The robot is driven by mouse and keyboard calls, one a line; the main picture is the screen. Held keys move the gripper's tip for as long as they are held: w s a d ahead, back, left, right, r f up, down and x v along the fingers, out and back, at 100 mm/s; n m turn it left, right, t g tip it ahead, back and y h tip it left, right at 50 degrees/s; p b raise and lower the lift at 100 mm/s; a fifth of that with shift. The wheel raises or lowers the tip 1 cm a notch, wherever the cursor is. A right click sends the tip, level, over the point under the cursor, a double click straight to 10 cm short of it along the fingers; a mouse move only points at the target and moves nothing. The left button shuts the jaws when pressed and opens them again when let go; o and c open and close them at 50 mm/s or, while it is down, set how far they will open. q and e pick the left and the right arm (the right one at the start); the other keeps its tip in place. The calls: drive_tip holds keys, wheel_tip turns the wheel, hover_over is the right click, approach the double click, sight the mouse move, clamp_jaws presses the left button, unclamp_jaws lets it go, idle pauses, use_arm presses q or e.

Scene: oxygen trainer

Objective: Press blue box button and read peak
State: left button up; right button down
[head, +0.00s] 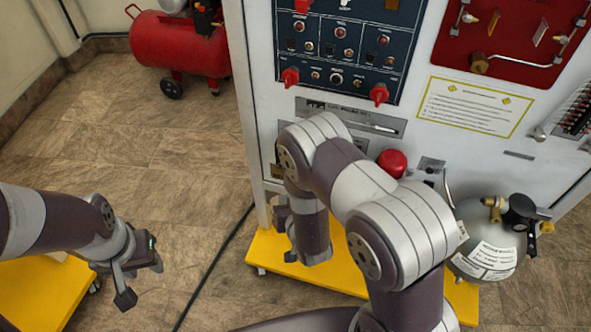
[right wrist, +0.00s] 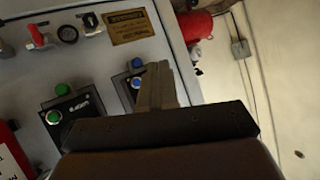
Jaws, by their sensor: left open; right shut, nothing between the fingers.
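In the right wrist view, a small dark box with a blue button (right wrist: 136,83) and a blue cap (right wrist: 137,62) above it is on the grey panel. My right gripper (right wrist: 158,70) is shut and empty, its fingers just to the right of the blue button and covering part of that box. I cannot tell whether the fingertips touch it. In the head view my right arm hides this box, and only part of the right gripper shows beside the panel's left edge. My left gripper (head: 140,282) is open and empty, over the floor at left. No peak reading is legible.
A similar box with a green button (right wrist: 54,116) is left of the blue one. A brass plate (right wrist: 128,26) is above. The trainer panel (head: 465,155) has a red mushroom button (head: 392,163). A grey cylinder (head: 487,250) is at right, a red compressor (head: 178,43) behind.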

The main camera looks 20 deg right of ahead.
drive_tip(key=w+d, duration=0.4)
drive_tip(key=w, duration=0.1)
drive_tip(key=shift+w+b, duration=0.3)
drive_tip(key=shift+b, duration=0.15)
idle(1.7)
drive_tip(key=shift+w+d, duration=0.15)
drive_tip(key=shift+w, duration=0.15)
drive_tip(key=shift+w+d, duration=0.2)
drive_tip(key=shift+w, duration=0.15)
idle(0.8)
drive_tip(key=shift+s, duration=0.1)
drive_tip(key=shift+s+a, duration=0.4)
drive_tip(key=shift+s, duration=0.15)
drive_tip(key=shift+s+a+p, duration=0.3)
drive_tip(key=shift+s+a, duration=0.45)
drive_tip(key=shift+s, duration=0.3)
drive_tip(key=shift+s+a+p, duration=0.3)
drive_tip(key=shift+s+a, duration=0.4)
drive_tip(key=shift+s, duration=0.35)
